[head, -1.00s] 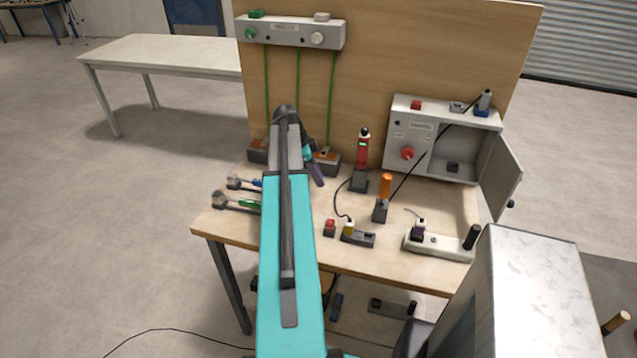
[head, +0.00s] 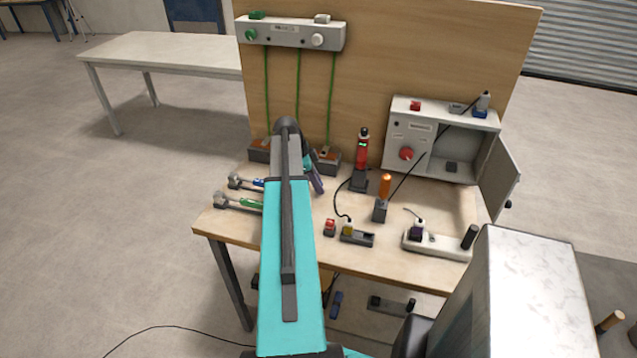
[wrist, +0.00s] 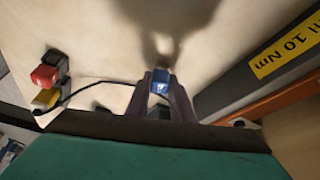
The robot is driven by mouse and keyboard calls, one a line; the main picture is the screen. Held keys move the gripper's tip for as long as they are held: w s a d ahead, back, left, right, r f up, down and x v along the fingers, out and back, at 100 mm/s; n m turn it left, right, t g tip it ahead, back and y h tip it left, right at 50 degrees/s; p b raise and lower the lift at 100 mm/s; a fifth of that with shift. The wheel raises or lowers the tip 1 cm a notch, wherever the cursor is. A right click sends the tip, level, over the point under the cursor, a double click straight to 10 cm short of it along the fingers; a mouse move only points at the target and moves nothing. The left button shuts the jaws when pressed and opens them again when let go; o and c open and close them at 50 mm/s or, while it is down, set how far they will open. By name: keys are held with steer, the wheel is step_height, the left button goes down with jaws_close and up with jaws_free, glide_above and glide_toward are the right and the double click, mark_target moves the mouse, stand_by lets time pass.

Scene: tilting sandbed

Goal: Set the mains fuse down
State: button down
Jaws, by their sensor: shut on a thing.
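My gripper (head: 317,182) shows in the head view as purple fingers beside my teal arm, over the left middle of the workbench. In the wrist view my gripper (wrist: 161,92) is shut on a small blue piece with a pale mark, which I take as the mains fuse (wrist: 161,78). The fuse is low over the pale wooden bench top, and the gripper's shadow reaches close to it. I cannot tell whether it touches the wood. In the head view the fuse is too small or hidden to make out.
A dark bar with a yellow label (wrist: 285,48) lies close right of my gripper in the wrist view. A red-topped block (wrist: 47,74) and a yellow plug (wrist: 45,98) are left. Wrenches (head: 238,203) lie left; an open grey cabinet (head: 420,118) stands at the back right.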

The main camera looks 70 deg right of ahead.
steer(key=shift+f, duration=0.15)
steer(key=c, duration=1.6)
jaws_free()
steer(key=shift+o, duration=0.2)
steer(key=shift+w+r, duration=0.1)
steer(key=shift+r, duration=0.2)
steer(key=b+v, duration=0.4)
steer(key=v, duration=0.7)
steer(key=shift+r, duration=0.35)
steer(key=shift+w, duration=0.1)
